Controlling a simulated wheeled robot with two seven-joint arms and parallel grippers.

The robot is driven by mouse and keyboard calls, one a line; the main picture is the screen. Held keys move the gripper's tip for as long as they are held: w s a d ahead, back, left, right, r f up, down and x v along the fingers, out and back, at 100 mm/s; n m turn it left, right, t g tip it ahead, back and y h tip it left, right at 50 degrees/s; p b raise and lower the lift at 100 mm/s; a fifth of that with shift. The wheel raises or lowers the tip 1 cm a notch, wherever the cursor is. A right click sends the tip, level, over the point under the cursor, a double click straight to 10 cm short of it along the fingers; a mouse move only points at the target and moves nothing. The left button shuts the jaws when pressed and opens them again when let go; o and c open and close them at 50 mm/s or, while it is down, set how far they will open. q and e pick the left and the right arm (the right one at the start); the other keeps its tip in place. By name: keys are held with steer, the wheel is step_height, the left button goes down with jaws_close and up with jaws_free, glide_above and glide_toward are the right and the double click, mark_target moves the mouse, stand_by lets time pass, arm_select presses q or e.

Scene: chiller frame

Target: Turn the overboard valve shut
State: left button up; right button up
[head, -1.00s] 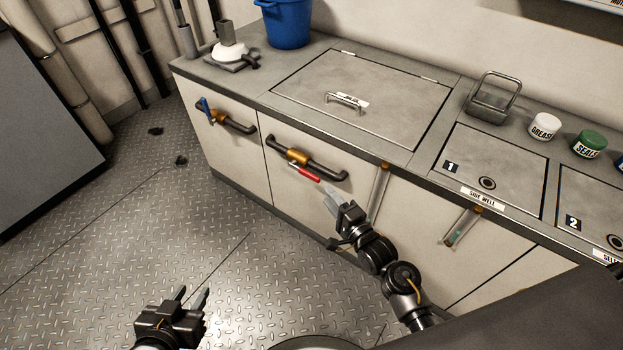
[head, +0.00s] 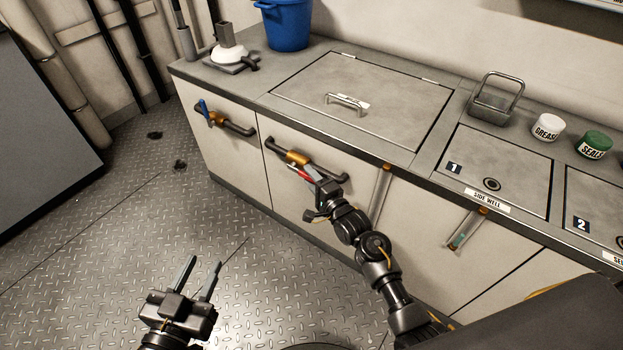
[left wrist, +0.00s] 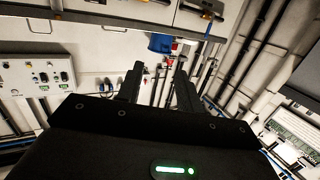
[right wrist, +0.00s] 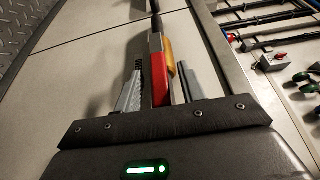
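A valve with a brass body (head: 291,157) sits on a black pipe on the front of the middle cabinet panel. Its red lever (head: 301,173) points to the lower right, roughly along the pipe, and is partly hidden by my right gripper (head: 317,178). In the right wrist view the red lever (right wrist: 158,78) lies between the two open fingers, with the brass body (right wrist: 170,55) beside it. A second valve (head: 217,118) with a blue lever (head: 204,107) is on the left panel. My left gripper (head: 201,267) is open and empty above the floor.
The counter carries a blue bucket (head: 287,24), a hatch with a handle (head: 345,102), a metal basket (head: 494,98) and jars (head: 548,128). A vertical pipe (head: 380,190) runs down the front right of my right gripper.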

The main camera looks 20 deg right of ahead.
jaws_close()
